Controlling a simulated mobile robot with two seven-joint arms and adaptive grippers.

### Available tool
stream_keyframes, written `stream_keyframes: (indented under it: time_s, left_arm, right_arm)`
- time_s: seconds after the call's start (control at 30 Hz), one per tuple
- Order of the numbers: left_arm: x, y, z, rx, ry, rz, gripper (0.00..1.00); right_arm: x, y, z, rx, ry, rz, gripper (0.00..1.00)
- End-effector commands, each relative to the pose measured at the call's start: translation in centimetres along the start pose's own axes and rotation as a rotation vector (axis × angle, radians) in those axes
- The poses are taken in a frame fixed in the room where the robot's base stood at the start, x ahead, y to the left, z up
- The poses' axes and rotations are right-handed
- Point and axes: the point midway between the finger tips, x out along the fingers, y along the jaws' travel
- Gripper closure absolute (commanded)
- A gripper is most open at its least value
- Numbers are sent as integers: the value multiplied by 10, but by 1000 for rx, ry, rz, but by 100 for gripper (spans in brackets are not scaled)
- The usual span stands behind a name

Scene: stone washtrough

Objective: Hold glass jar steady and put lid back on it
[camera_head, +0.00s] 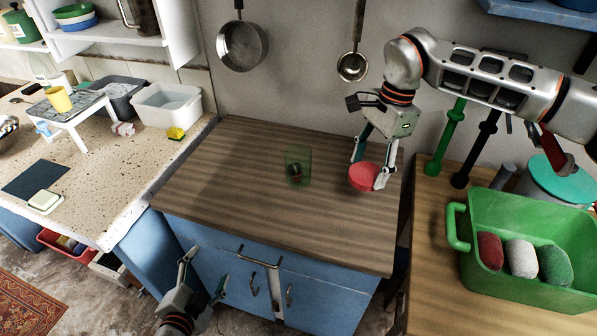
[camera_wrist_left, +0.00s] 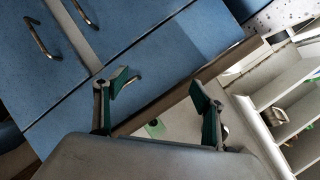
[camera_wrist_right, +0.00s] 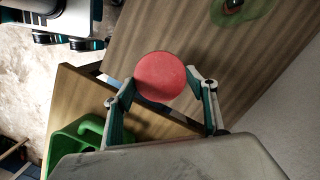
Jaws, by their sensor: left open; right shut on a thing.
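The glass jar (camera_head: 298,165) stands upright on the wooden counter (camera_head: 225,185). It is clear and greenish, with something small and dark inside. The red round lid (camera_head: 363,177) is off the jar, to its right. My right gripper (camera_head: 369,169) is shut on the lid and holds it near the counter's right side. The lid also shows between the fingers in the right wrist view (camera_wrist_right: 161,76), with the jar (camera_wrist_right: 236,10) at the top edge. My left gripper (camera_head: 204,286) is open and empty, low in front of the blue cabinet (camera_head: 215,257).
A green crate (camera_head: 485,283) with several rounded items stands on the right table. Pans (camera_head: 242,46) hang on the wall behind. The counter around the jar is clear.

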Motion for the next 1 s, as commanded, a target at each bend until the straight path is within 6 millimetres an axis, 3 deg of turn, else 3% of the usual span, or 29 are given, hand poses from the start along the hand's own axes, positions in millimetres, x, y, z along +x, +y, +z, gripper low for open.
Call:
stream_keyframes:
  time_s: [0.3, 0.73, 0.87, 1.0]
  left_arm:
    - [19, -59, -26, 339, 3, -153, 31]
    - [28, -139, -64, 759, -55, -375, 31]
    - [42, -143, -109, 1017, 32, -471, 31]
    - [56, -136, -157, 1330, 128, -571, 31]
  right_arm:
    - [-3, -65, 29, 614, 3, -96, 53]
    - [-16, -134, 72, 1425, 10, -224, 53]
    - [-18, -141, 76, 1541, 9, -240, 53]
    - [-21, -150, 85, 1675, 11, -261, 53]
